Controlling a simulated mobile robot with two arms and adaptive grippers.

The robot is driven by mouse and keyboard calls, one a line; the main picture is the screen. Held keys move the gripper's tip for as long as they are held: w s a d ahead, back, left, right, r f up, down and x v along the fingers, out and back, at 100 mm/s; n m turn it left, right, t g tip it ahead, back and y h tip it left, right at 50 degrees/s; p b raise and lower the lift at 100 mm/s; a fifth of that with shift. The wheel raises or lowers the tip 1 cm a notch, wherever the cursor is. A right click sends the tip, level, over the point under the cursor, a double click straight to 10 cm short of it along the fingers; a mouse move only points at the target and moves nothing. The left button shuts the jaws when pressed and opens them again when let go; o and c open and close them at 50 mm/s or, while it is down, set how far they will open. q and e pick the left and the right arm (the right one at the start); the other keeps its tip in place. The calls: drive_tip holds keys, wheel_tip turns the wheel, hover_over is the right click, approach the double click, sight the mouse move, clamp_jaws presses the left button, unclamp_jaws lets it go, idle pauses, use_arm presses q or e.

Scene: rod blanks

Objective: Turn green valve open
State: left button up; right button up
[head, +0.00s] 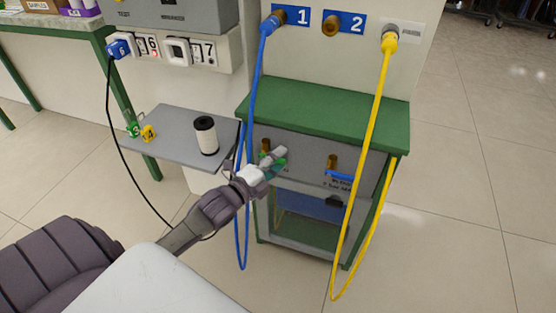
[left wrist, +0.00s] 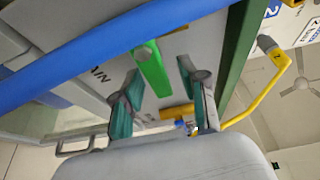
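The green valve handle (left wrist: 152,68) shows in the left wrist view as a flat green bar on the grey panel of the green-topped cabinet. In the head view my gripper mostly covers it. My left gripper (head: 276,163) is at the cabinet's front panel, by the left brass fitting (head: 266,146). In the left wrist view its two teal-padded fingers (left wrist: 160,82) are spread apart, with the green handle showing between their tips. I cannot tell whether either finger touches it. My right gripper is in neither view.
A blue valve handle (head: 340,176) sits to the right under another brass fitting (head: 332,161). A blue hose (head: 250,100) hangs close beside my left gripper; a yellow hose (head: 367,130) hangs at right. A grey shelf (head: 180,145) holds a white cylinder (head: 206,138) and small numbered tags.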

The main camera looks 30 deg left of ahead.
use_arm(q)
clamp_jaws()
